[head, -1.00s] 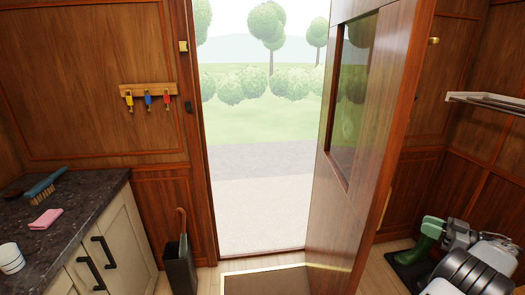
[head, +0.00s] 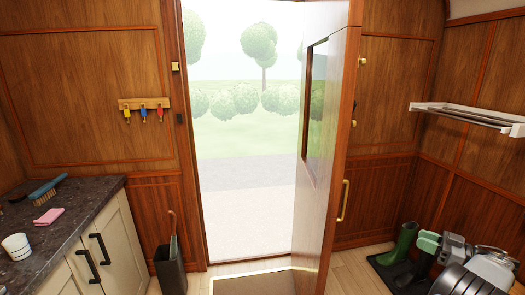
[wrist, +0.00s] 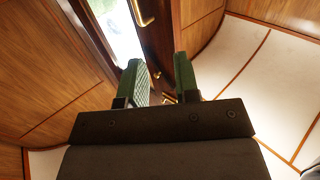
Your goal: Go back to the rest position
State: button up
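My gripper (wrist: 160,82) shows in the wrist view with its two green fingers apart and nothing between them. In the head view, my grey and white arm is folded at the lower right, with a light green finger (head: 428,241) at its end. The wooden door (head: 325,170) stands open, swung inward and seen nearly edge-on, with a brass handle (head: 344,200). A brass handle (wrist: 142,14) also shows beyond the fingers in the wrist view, apart from them.
Green boots (head: 404,243) stand on a dark tray close to my arm. A white rack (head: 468,117) hangs on the right wall. At left are a counter (head: 90,205) with a brush, pink cloth and cup, and a dark stand (head: 171,270). The doorway is clear.

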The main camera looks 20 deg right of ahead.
jog(key=w+d+f+m+g+h, duration=0.2)
jog(key=d+m+h, duration=0.35)
jog(key=h, duration=0.35)
jog(key=w+d+f+m+g+h, duration=0.1)
jog(key=d+f+m+g+h, duration=0.25)
jog(key=d+h, duration=0.45)
jog(key=w+a+m+g+y, duration=0.1)
jog(key=w+a+g, duration=0.15)
jog(key=a, duration=0.85)
jog(key=w+a+m+g+y, duration=0.1)
jog(key=w+a+g+y, duration=0.15)
jog(key=a, duration=0.75)
jog(key=w+a+m+g+y, duration=0.15)
jog(key=a+g, duration=0.25)
jog(key=a, duration=0.7)
jog(key=s+a+r+n+t+y, duration=0.1)
jog(key=a+r+n+y, duration=0.1)
jog(key=a, duration=1.5)
jog(key=s+a+r+n+y, duration=0.2)
jog(key=a+n, duration=0.3)
jog(key=a, duration=1.2)
jog(key=shift+s+r+t+y, duration=0.2)
jog(key=shift+r+t+y, duration=0.15)
jog(key=shift+r, duration=0.35)
jog(key=shift+a+n, duration=0.1)
jog(key=shift+n, duration=0.15)
